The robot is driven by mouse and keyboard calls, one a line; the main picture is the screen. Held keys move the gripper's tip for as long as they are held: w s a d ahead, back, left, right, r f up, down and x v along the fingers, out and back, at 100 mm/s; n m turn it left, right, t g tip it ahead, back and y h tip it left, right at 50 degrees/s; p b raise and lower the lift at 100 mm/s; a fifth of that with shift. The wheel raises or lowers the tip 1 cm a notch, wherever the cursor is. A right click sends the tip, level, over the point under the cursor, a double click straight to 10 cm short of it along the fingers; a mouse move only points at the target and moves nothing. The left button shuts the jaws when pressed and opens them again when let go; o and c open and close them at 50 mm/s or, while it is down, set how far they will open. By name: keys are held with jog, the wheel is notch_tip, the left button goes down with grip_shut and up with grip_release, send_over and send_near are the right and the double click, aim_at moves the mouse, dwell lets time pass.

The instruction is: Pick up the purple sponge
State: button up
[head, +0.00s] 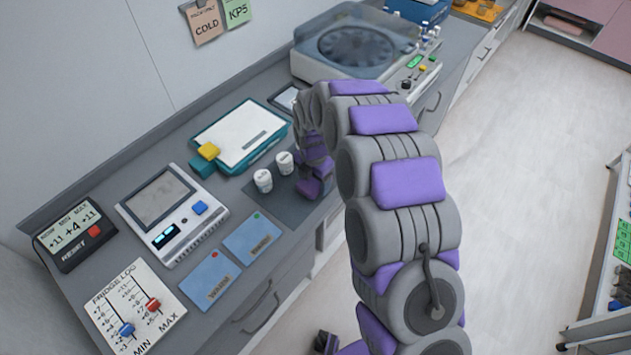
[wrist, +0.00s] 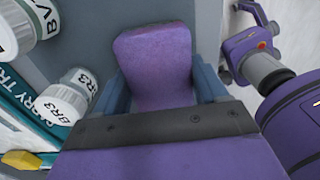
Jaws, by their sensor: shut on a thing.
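The purple sponge (wrist: 155,52) is a soft, rounded block in the middle of the wrist view. My gripper (wrist: 161,88) is shut on it, with one blue-grey finger on each side. The sponge's near end is hidden behind the gripper's dark edge. In the head view my gripper (head: 314,178) is low over the dark grey mat on the counter, just right of two white vials. There I cannot tell the sponge apart from the purple parts of my gripper. Whether the sponge still touches the mat is not clear.
Two white labelled vials (head: 264,181) (head: 285,163) stand close left of my gripper. A teal-edged tray (head: 240,132) with yellow and teal blocks lies behind them. A centrifuge (head: 355,48) stands at the back. Two blue cards (head: 210,281) (head: 252,239) lie nearer. The floor (head: 540,150) at right is clear.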

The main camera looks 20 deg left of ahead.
aim_at(315, 181)
jog(key=r, duration=0.3)
jog(key=shift+s+d+p, duration=0.1)
jog(key=shift+d+p, duration=0.1)
jog(key=shift+p, duration=0.2)
jog(key=s+d+p, duration=0.1)
jog(key=s+d, duration=0.1)
jog(key=s, duration=0.5)
jog(key=s+d+r+p, duration=0.1)
jog(key=s+d, duration=0.1)
jog(key=s, duration=0.6)
jog(key=shift+s, duration=0.2)
jog(key=shift+a, duration=0.2)
